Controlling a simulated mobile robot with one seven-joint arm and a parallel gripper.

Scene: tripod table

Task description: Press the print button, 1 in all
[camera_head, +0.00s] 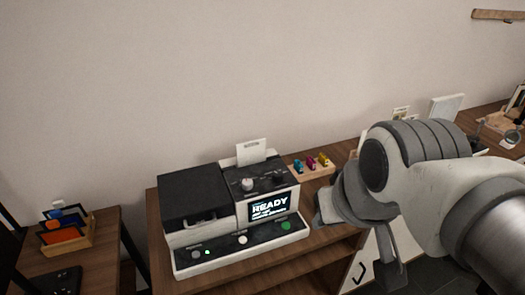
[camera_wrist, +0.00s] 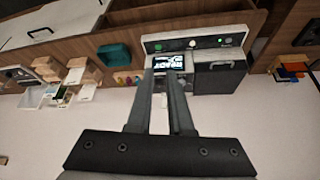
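A black and white printing machine (camera_head: 200,208) stands on a wooden table in the head view. Its screen (camera_head: 269,206) reads READY. The front panel carries a grey button (camera_head: 196,254), a white button (camera_head: 242,239) and a green button (camera_head: 286,225); no label is legible, so I cannot read which is print. In the wrist view the panel appears flipped, with the green button (camera_wrist: 158,47) at left and the white button (camera_wrist: 192,43) in the middle. My gripper (camera_wrist: 161,72) has its two fingers apart with nothing between them. The fingertips overlap the screen in the picture, apart from the buttons.
A small wooden holder (camera_head: 311,170) with coloured pieces stands right of the machine. A sheet of paper (camera_head: 251,151) stands up behind it. Another table with an orange and blue card rack (camera_head: 66,236) is at left. My arm hides part of the table's right side.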

